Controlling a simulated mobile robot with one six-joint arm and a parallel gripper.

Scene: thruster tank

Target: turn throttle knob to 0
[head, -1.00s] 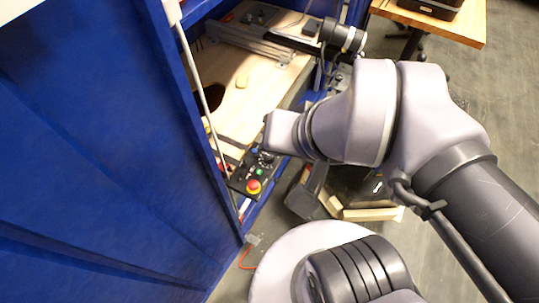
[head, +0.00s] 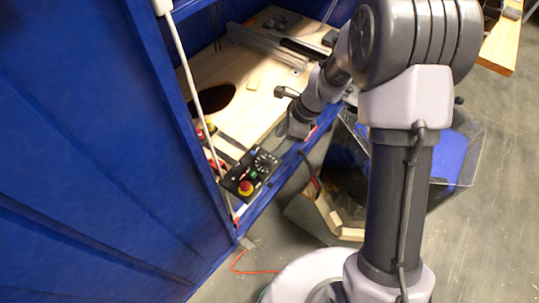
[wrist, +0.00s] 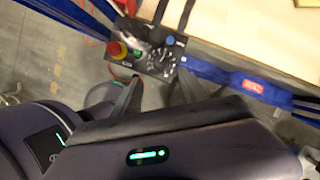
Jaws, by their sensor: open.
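The black control panel (head: 253,172) sits at the front edge of the blue frame. It carries a red and yellow stop button (head: 246,187), a green button and a dial with white marks. In the wrist view the panel (wrist: 140,63) lies just beyond my fingers. The dark throttle knob (wrist: 157,58) appears to be the one inside the white marks; its pointer is too blurred to read. My gripper (wrist: 160,84) is open and empty, its two fingers apart and pointing toward the panel without visible contact.
A blue knob (wrist: 170,41) and the red stop button (wrist: 117,49) flank the dial. A wooden board (head: 215,75) with a dark round hole lies behind the panel. A white pole (head: 185,75) and blue wall stand left. A clear-sided bin (head: 460,160) stands right.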

